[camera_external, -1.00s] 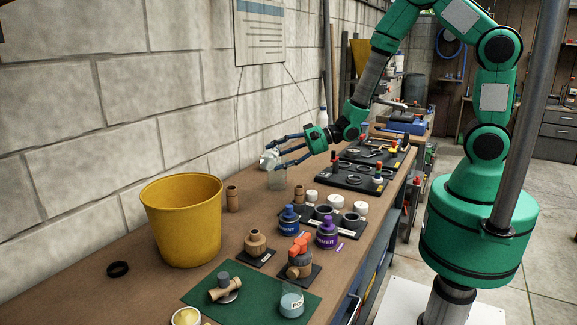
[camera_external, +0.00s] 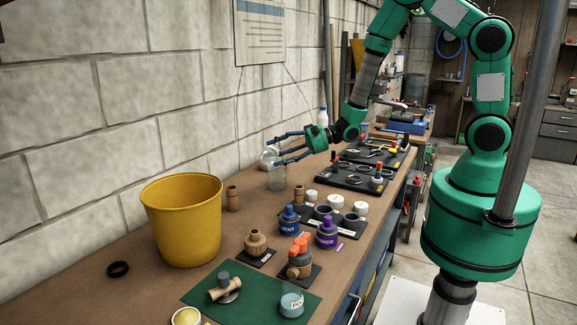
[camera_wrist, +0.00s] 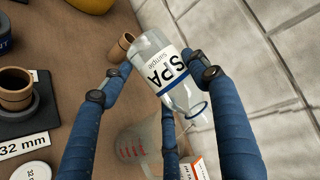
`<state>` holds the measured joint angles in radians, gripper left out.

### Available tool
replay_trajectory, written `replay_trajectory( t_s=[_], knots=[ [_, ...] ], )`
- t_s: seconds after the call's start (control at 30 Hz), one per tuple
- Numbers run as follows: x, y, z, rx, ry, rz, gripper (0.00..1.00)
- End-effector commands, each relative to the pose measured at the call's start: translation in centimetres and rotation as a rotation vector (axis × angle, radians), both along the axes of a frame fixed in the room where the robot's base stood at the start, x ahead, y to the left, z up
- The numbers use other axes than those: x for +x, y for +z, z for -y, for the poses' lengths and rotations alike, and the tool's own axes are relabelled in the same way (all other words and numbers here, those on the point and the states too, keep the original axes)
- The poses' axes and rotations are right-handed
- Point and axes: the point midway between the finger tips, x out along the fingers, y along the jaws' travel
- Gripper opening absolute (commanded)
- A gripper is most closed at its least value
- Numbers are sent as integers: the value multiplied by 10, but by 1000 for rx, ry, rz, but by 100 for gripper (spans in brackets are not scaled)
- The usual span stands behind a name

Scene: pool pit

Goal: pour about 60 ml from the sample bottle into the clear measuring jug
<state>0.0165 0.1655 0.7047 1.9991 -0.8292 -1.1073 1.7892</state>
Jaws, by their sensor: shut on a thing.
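The sample bottle (camera_wrist: 181,98) is clear, with a white label reading "SPA sample" and a blue stripe. My gripper (camera_external: 277,150) is shut on it, its blue fingers around the bottle in the wrist view (camera_wrist: 165,80). In the external view the bottle (camera_external: 268,157) is small, partly behind the fingers, and its exact tilt is hard to tell. The clear measuring jug (camera_external: 277,181) stands on the bench just below the bottle. In the wrist view the jug (camera_wrist: 132,150) has red marks and is partly hidden by the fingers. I cannot tell its liquid level or see a stream.
A yellow bucket (camera_external: 183,225) stands left of the jug, nearer the camera. A small brown cylinder (camera_external: 232,198) stands between them. The block wall (camera_external: 90,110) is close behind.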

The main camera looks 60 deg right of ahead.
Motion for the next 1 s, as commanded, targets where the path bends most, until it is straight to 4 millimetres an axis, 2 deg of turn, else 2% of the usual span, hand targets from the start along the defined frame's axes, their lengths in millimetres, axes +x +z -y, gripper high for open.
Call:
replay_trajectory(
  t_s=[1.0],
  knots=[
    [-5,-1,-7,81,0,-29,30]
  ],
)
